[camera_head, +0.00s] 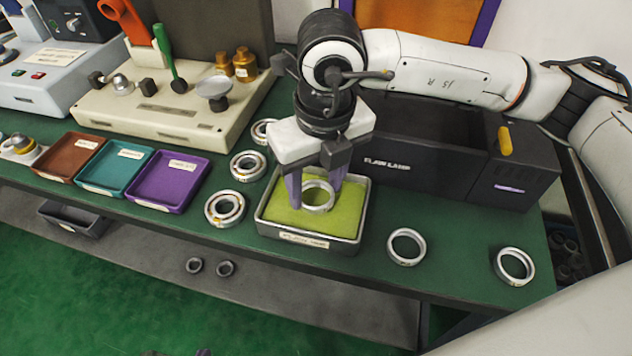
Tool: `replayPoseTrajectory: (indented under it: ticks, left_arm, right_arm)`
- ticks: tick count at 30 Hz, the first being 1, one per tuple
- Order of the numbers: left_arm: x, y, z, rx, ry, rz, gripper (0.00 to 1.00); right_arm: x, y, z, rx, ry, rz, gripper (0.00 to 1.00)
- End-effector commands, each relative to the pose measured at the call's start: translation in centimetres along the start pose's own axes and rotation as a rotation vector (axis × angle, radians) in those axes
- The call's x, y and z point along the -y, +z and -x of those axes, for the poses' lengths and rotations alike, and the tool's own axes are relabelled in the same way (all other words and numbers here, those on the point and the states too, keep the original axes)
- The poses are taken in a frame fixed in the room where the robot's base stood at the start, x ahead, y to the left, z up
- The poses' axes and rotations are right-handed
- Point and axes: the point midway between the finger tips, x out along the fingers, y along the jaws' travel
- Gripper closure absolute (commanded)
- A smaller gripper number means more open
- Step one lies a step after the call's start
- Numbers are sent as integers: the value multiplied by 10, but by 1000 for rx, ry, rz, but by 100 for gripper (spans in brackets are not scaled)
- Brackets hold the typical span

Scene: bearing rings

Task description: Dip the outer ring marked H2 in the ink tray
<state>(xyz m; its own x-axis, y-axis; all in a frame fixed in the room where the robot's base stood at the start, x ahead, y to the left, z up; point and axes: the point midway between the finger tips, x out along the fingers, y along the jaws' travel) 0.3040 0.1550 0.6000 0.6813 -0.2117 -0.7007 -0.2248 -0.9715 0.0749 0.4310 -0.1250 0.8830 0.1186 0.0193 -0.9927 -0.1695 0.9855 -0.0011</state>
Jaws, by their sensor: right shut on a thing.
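The ink tray (262,217) is a grey metal tray with a yellow-green pad (282,212) and a label on its front wall. My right gripper (316,188) points down over it, its purple fingers shut on a silver ring (318,207). The ring is at the pad; I cannot tell whether it touches or is just above. No H2 mark is readable on it. Two more open rings lie right of the tray, one near (406,247) and one far right (514,266). Small dark and purple tips at the bottom edge may be my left gripper (178,352); its state is unclear.
Several bearings (225,208) stand in a row left of the tray. Brown, teal and purple trays (165,180) lie further left. A black box (430,160) stands close behind the tray. A beige machine (165,115) is at the back left. The table's front edge is near.

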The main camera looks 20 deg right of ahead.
Motion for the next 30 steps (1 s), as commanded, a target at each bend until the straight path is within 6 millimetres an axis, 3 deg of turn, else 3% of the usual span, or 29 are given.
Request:
replayPoseTrajectory:
  ticks: [30]
  left_arm:
    - [-3, 10, -16, -9, 9, -2, 100]
  right_arm:
    - [0, -3, -27, 0, 0, 0, 77]
